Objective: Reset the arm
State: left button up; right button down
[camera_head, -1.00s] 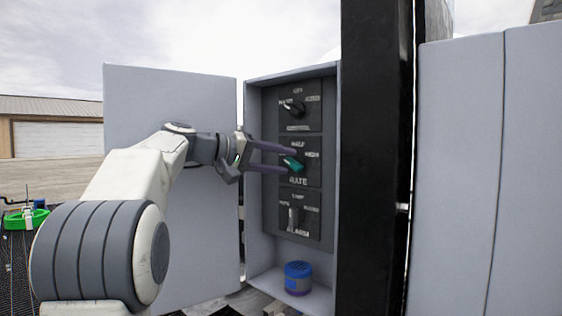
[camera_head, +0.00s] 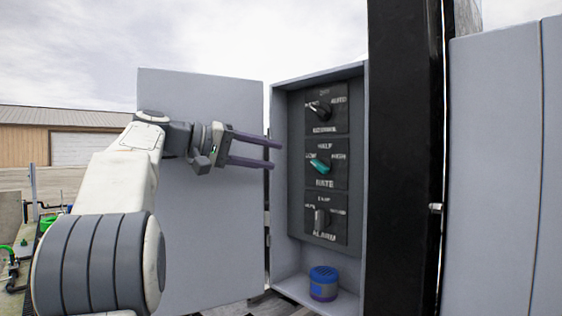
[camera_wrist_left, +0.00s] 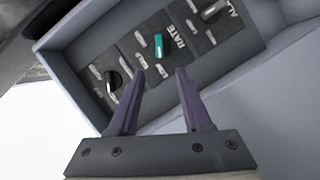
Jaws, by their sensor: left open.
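My left gripper (camera_head: 272,155) is open and empty, with its two purple fingers apart in front of the open door, left of the control panel. In the left wrist view the fingers (camera_wrist_left: 160,72) point at the panel, with the teal RATE knob (camera_wrist_left: 159,45) beyond and between them, not touching. The head view shows the teal knob (camera_head: 320,166) in the middle of the panel, tilted toward the upper left. A black knob (camera_head: 320,110) sits above it and a grey ALARM knob (camera_head: 320,217) below it. My right gripper is not in view.
The grey cabinet (camera_head: 364,250) holds the panel, and its door (camera_head: 200,240) stands open behind my left arm. A blue cylinder (camera_head: 323,283) stands on the cabinet floor. A black post (camera_head: 400,160) rises just right of the cabinet.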

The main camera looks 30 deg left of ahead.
pick_arm(q)
jog(key=shift+s+a, duration=0.1)
dwell(0.4)
jog(key=w+d+f+n+g+y, duration=0.2)
jog(key=f, duration=1)
jog(key=w+d+f+n+g+y, duration=0.1)
jog(key=w+d+f+g+y, duration=0.15)
jog(key=f, duration=0.85)
jog(key=s+d+f+m+g+y, duration=0.15)
jog(key=s+f, duration=0.25)
jog(key=f, duration=0.4)
jog(key=s+d+f+g+y, duration=0.2)
jog(key=s+d+f, duration=0.1)
jog(key=f, duration=0.6)
jog(key=s+d+f+m+g+y, duration=0.1)
jog(key=s+d+f+m, duration=0.15)
jog(key=s+f, duration=0.35)
jog(key=s+d+f+m+g+y, duration=0.1)
jog(key=s+f+m, duration=0.2)
jog(key=s+f, duration=0.3)
jog(key=s+d+r+m+g, duration=0.1)
jog(key=s+d+r+m, duration=0.2)
jog(key=s+d, duration=0.4)
jog(key=s+d+r+m+g, duration=0.1)
jog(key=s+d+r+m, duration=0.2)
jog(key=s+d, duration=0.3)
jog(key=shift+s+d+r+m+h, duration=0.15)
jog(key=shift+s+d+m+h, duration=0.25)
jog(key=shift+s+m, duration=0.5)
